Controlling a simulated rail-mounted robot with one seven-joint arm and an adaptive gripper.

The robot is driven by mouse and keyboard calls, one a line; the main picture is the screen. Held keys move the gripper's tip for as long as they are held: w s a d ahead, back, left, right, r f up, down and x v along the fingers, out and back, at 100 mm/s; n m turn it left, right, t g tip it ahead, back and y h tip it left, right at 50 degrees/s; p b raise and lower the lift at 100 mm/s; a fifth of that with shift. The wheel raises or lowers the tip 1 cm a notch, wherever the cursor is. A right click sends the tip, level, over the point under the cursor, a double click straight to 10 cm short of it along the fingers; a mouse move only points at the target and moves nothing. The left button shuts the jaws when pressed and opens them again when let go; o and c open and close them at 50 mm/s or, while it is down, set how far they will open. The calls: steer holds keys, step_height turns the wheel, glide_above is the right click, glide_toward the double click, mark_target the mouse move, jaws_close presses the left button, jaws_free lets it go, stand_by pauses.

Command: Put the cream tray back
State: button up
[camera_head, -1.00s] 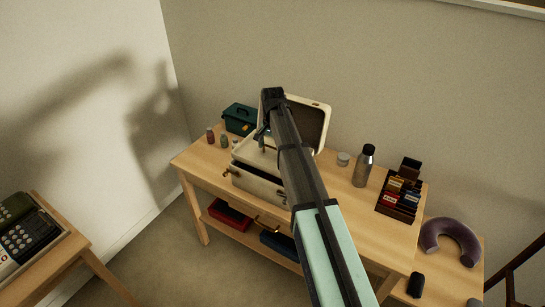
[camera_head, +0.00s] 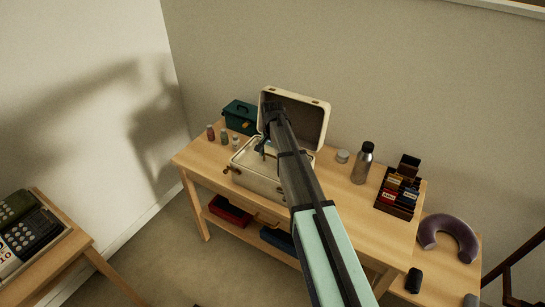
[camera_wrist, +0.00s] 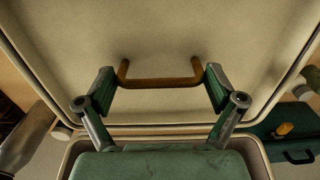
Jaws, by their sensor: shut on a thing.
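The cream suitcase (camera_head: 256,182) stands open on the wooden table, its lid (camera_head: 318,125) raised at the back. The cream tray (camera_wrist: 160,40) fills much of the wrist view and has a brown bar handle (camera_wrist: 160,83). In the head view the tray (camera_head: 247,156) sits low in the suitcase opening, looking about level with the rim; whether it rests fully inside I cannot tell. My gripper (camera_wrist: 160,92) is shut on the handle, one finger at each end. In the head view my arm hides the tray's right part.
A green toolbox (camera_head: 240,117) and small bottles (camera_head: 224,137) stand left of the suitcase. A steel flask (camera_head: 362,165), a small jar (camera_head: 342,156) and a dark organizer (camera_head: 397,196) stand to the right. A red box (camera_head: 229,211) lies on the lower shelf.

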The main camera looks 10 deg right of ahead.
steer(key=shift+f, duration=0.25)
steer(key=o, duration=0.9)
step_height(320, 180, up, 13)
steer(key=b, duration=0.3)
